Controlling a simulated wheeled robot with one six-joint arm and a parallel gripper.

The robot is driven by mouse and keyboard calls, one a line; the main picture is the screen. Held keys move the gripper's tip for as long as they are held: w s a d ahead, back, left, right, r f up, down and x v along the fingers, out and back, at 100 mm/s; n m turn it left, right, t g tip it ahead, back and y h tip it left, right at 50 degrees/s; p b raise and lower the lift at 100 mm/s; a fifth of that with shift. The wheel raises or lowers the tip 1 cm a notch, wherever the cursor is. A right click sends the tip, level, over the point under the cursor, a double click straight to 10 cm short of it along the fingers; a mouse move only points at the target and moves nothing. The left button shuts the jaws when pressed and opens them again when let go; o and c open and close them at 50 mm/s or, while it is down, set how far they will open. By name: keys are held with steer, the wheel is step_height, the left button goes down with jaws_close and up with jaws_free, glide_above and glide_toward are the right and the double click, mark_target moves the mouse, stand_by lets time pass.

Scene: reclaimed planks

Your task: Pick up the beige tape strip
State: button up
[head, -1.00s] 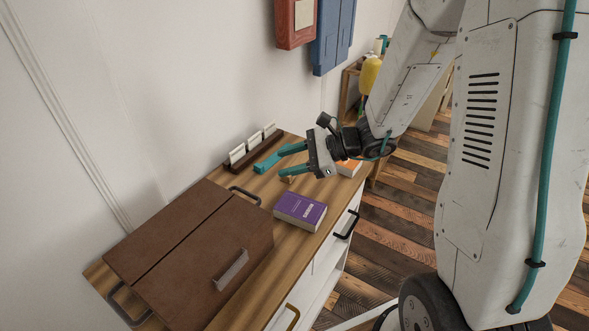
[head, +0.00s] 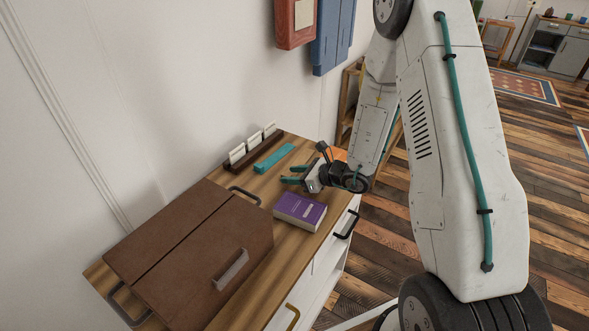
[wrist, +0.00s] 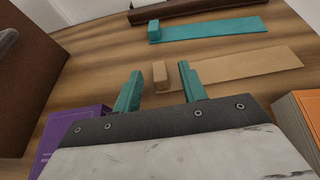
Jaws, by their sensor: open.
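The beige tape strip (wrist: 245,68) lies flat on the wooden cabinet top in the wrist view, with a small raised block (wrist: 160,74) at its left end. My gripper (wrist: 160,78) is open and its teal fingers stand on either side of that block, the right finger overlapping the strip in the picture. I cannot tell whether the fingers touch it. In the head view my gripper (head: 289,175) is low over the cabinet top, behind the purple book, and the beige strip is hidden by it there.
A teal strip (head: 273,158) lies beyond, by a brown rack (head: 247,157) holding white cards. A purple book (head: 300,210) lies close in front of my gripper. A brown case (head: 190,250) fills the left. An orange-edged book (wrist: 296,112) is at the right in the wrist view.

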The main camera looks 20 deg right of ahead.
steer(key=shift+x, duration=1.05)
jaws_close()
